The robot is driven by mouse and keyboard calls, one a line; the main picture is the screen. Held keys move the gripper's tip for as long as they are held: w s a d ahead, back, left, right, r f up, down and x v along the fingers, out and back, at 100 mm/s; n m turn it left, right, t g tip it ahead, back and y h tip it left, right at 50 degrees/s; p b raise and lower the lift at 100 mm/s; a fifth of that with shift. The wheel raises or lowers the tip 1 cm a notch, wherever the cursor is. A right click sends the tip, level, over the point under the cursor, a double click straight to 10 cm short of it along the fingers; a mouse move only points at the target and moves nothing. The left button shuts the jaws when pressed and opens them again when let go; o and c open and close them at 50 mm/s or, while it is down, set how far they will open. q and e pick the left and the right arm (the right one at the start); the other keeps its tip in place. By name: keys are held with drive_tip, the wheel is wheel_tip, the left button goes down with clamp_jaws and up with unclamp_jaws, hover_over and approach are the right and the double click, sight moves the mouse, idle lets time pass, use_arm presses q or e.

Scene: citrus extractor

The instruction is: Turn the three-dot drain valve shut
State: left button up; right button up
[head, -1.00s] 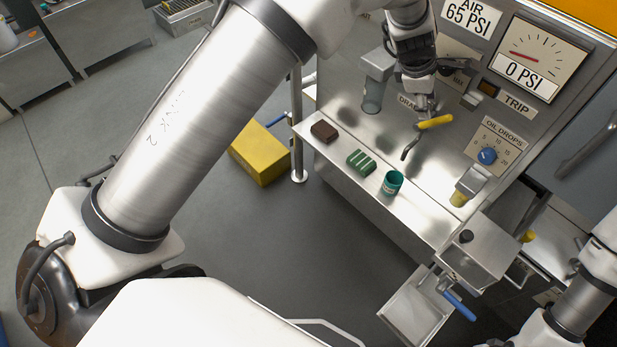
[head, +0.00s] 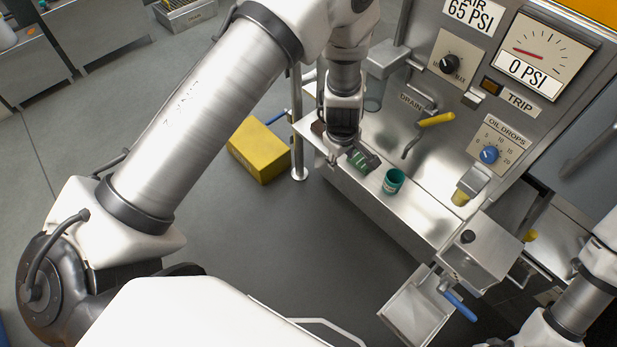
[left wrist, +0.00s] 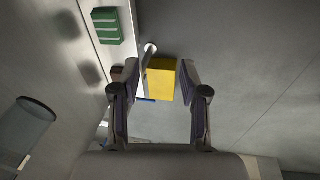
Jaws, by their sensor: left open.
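The lever points to the right, and I cannot make out any dots. My left gripper (head: 342,160) is away from the valve, over the left part of the steel shelf, close to the green striped block (head: 368,165). In the left wrist view its fingers (left wrist: 158,70) are spread with nothing held between them. My right gripper is outside the frames; only part of that arm shows at lower right.
A brown block (left wrist: 117,73) lies by the shelf edge. A yellow box (head: 259,150) is on the floor. A blue-handled lever (head: 460,305) sits at lower right. The dial reads 0 PSI.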

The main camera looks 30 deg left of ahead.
use_arm(q)
drive_tip(key=s+a+f+m+y, duration=0.1)
drive_tip(key=s+a+f+m, duration=0.3)
drive_tip(key=s, duration=0.4)
drive_tip(key=shift+s+a+f+g, duration=0.25)
drive_tip(key=shift+f+g, duration=0.15)
drive_tip(key=shift+f, duration=0.4)
